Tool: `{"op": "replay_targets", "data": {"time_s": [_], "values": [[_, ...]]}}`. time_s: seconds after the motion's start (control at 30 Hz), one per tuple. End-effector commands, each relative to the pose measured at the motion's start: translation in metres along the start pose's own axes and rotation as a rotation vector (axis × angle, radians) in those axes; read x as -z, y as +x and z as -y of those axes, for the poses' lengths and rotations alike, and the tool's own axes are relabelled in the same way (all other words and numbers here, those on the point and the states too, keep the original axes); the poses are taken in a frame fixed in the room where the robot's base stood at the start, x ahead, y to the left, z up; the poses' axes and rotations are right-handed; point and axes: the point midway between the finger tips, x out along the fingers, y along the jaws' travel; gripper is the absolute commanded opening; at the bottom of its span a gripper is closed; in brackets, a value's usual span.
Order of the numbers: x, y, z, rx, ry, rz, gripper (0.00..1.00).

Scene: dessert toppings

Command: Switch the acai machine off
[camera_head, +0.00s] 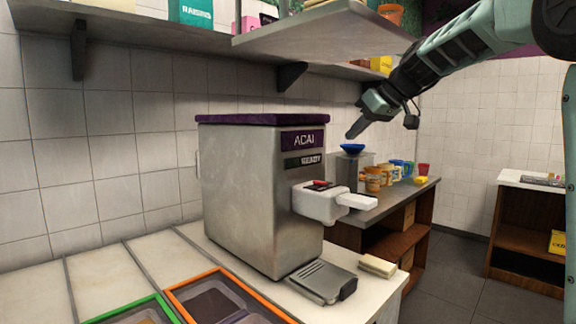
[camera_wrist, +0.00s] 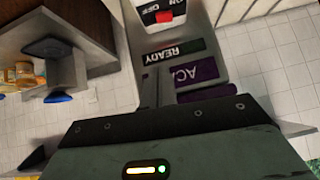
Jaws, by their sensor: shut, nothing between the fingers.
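The acai machine (camera_head: 240,200) is a grey metal box with a purple lid, standing on the counter. Its front has an ACAI label (camera_head: 304,139) and a display (camera_head: 304,160) reading READY. Below them a white dispenser block (camera_head: 320,206) carries a small red switch (camera_head: 320,184) on top and a pale handle in front. In the wrist view the red switch (camera_wrist: 165,15) is at the top edge beside ON and OFF lettering, with the READY display (camera_wrist: 174,51) upside down below. My gripper (camera_head: 352,135) is shut and empty, in the air right of the machine and above the switch, apart from both.
A shelf (camera_head: 330,30) hangs above the machine, close to my arm. A drip tray (camera_head: 322,280) lies below the dispenser. Orange and green framed topping bins are at front left.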

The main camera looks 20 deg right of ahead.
Motion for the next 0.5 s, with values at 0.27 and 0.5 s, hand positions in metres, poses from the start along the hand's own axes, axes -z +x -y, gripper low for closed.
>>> {"op": "replay_targets", "data": {"time_s": [0.27,0.5], "values": [[-0.005,0.016,0.026,0.033,0.005,0.038,0.0],[-0.056,0.078,0.159,0.149,0.008,0.251,0.0]]}}
